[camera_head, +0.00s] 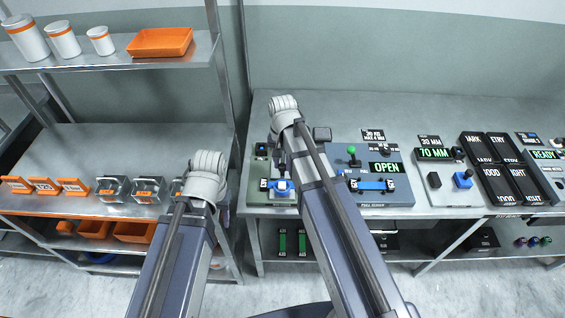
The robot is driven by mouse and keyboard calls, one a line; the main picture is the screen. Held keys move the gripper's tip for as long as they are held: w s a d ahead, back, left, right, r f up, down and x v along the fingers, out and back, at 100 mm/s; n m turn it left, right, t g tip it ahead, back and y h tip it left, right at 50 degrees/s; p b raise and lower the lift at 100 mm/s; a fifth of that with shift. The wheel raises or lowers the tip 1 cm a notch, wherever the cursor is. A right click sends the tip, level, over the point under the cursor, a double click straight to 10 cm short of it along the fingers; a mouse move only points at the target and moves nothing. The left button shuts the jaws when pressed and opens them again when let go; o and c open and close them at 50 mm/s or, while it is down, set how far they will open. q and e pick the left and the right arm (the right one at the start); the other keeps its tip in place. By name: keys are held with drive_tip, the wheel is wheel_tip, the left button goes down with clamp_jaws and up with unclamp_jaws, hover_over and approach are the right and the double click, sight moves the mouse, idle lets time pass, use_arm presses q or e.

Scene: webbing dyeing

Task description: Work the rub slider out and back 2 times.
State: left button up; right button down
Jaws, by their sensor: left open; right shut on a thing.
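The rub slider (281,186) appears to be the small blue-and-white piece on a grey unit (256,195) at the left end of the bench. My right gripper (281,168) reaches down over it and is shut on it, as far as I can tell; the wrist and arm hide part of the jaws and the unit. My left gripper (224,212) is open and apart from the bench units, in front of the gap between shelf and bench. Its wrist hides most of it.
A panel with a green knob (352,150), an OPEN display (386,167) and a blue bar (372,185) stands right of my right arm. Further right are a 70 MM unit (433,154) and black labelled tiles (490,165). A metal shelf (100,205) with clear boxes stands left.

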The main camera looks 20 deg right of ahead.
idle(0.4)
drive_tip(key=w+d, duration=0.1)
drive_tip(key=w, duration=0.2)
drive_tip(key=w+d, duration=0.1)
drive_tip(key=w, duration=0.3)
drive_tip(key=w+d, duration=0.1)
drive_tip(key=w, duration=0.3)
drive_tip(key=shift+w+d, duration=0.1)
drive_tip(key=c, duration=0.6)
unclamp_jaws()
wheel_tip(320, 180, up, 8)
drive_tip(key=p, duration=0.7)
drive_tip(key=shift+f+p, duration=0.1)
drive_tip(key=shift+p, duration=0.3)
